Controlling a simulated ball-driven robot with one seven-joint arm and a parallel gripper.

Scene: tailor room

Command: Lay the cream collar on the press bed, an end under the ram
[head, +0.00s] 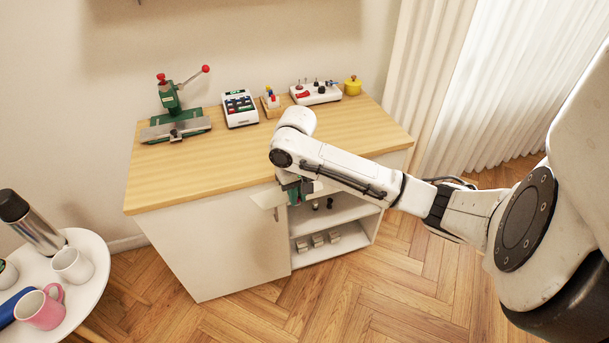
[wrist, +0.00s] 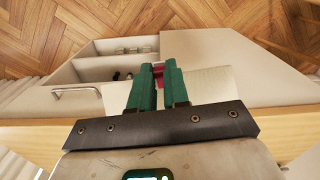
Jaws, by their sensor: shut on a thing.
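The cream collar (head: 266,199) is a flat pale piece held in front of the cabinet, below the worktop's front edge. My gripper (head: 296,193), with green fingers, is shut on it, and the collar sticks out on both sides. In the wrist view the fingers (wrist: 158,72) point away over the cabinet front and the collar (wrist: 207,84) shows beside them. Part of it is hidden by the fingers. The green press with red knobs stands at the worktop's back left, with its ram (head: 171,100) above the grey press bed (head: 160,133). Nothing lies on the bed.
The wooden worktop (head: 205,165) is clear in front and on the left. A white keyed device (head: 239,108), a thread holder (head: 271,106), a white control box (head: 315,93) and a yellow pot (head: 352,86) line its back. A round table (head: 88,263) with mugs stands at left.

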